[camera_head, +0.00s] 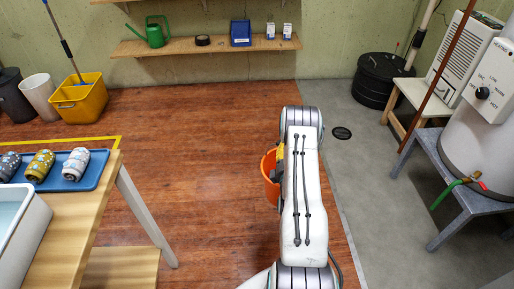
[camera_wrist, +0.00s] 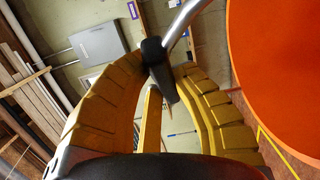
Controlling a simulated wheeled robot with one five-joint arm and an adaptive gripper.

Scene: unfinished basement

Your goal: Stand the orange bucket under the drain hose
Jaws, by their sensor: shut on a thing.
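The orange bucket (camera_head: 269,187) hangs at the left side of my arm in the head view, partly hidden by it. In the wrist view its orange side (camera_wrist: 285,70) fills the right edge. My gripper (camera_wrist: 160,70) has its yellow fingers closed around the dark grip of the bucket's metal handle (camera_wrist: 183,22). In the head view only a bit of my yellow gripper (camera_head: 279,153) shows beside the arm. The green drain hose (camera_head: 446,193) sticks out from the valve at the bottom of the white water heater (camera_head: 480,142), at the right.
The heater stands on a grey metal stand (camera_head: 459,215). A small wooden stool (camera_head: 416,98) and black bin (camera_head: 382,79) are behind it. A dark floor drain (camera_head: 341,133) lies in the grey concrete strip. A table (camera_head: 84,222) stands left. The red-brown floor between is clear.

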